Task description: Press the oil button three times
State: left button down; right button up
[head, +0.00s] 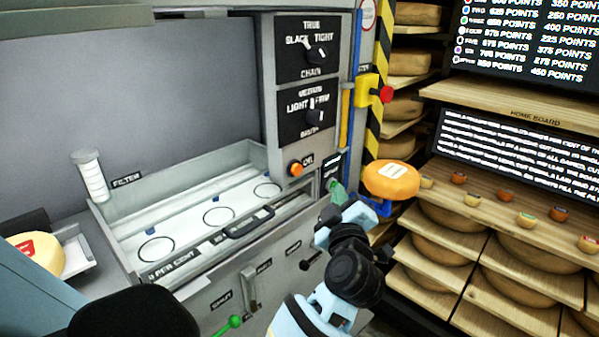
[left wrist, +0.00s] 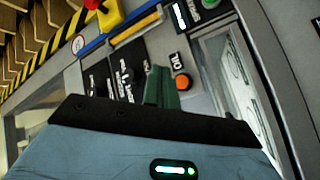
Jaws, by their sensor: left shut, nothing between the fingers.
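The oil button (head: 296,169) is an orange-red round button on the grey machine panel, with the label "OIL" beside it. In the left wrist view the oil button (left wrist: 182,83) lies just right of my fingertips. My left gripper (head: 338,192) has green fingers and is shut and empty. It is right of and a little below the button in the head view. In the left wrist view my left gripper (left wrist: 162,86) points toward the panel near the button. A gap shows between the fingers and the button in the head view. My right gripper is not seen.
Black dials (head: 316,53) sit above the button. A green round button (head: 332,184) is beside my fingers. A yellow box with a red button (head: 374,91) and an orange cheese wheel (head: 391,179) are at right. An open tray (head: 180,190) lies left.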

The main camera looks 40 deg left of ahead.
aim_at(297, 170)
pick_arm(q)
jog(key=shift+w+d+r, duration=0.1)
jog(key=shift+w+r, duration=0.05)
jog(key=shift+w, duration=0.1)
